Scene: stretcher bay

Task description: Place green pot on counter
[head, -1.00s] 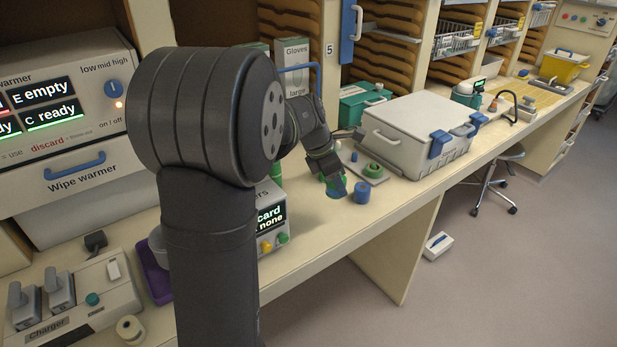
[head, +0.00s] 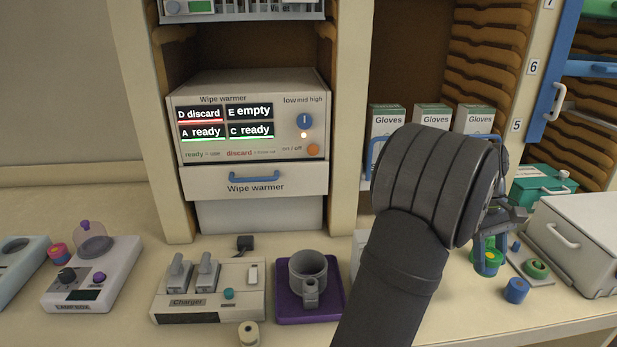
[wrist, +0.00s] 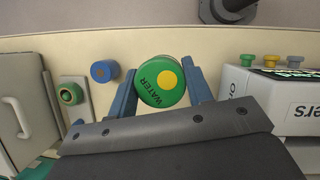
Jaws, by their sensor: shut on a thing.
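The green pot (wrist: 160,84) has a round green top marked "WATER" with a yellow dot. My gripper (wrist: 163,88) is shut on it, with one blue-grey finger on each side in the wrist view. In the head view, the pot (head: 487,267) shows low between the fingers of my gripper (head: 489,248), partly hidden by them. The cream counter (head: 455,318) lies under it. I cannot tell whether the pot touches the counter.
A blue pot (head: 516,290) stands close to the right of the green pot. A small plate with a green ring-like piece (head: 536,268) lies behind it, by a large white box (head: 580,235). A charger (head: 210,290) and a purple tray (head: 283,309) with a grey mug (head: 308,275) stand left.

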